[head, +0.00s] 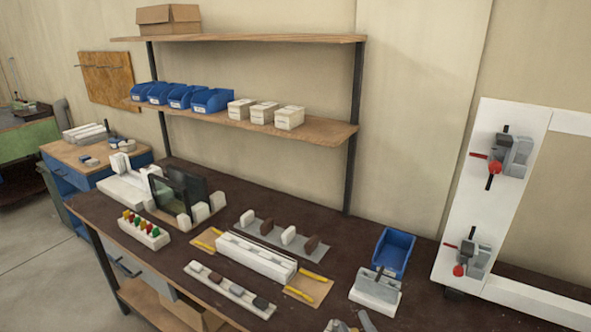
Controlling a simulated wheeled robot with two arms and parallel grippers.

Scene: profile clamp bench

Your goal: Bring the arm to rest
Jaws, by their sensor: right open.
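My right gripper (352,323) shows only as grey finger parts at the bottom edge of the head view, right of centre. It is open, and I see nothing between its fingers. It is in front of a white block with a grey clamp-like top (376,290) on the dark bench (215,236). The rest of my right arm is cut off by the frame edge. My left gripper is not in view.
A blue bin (393,252) stands behind the white block. A white panel with two red-handled clamps (490,205) rises at the right. A long white fixture (255,257) and a strip with dark parts (230,290) lie left of the gripper. A shelf (315,128) spans above.

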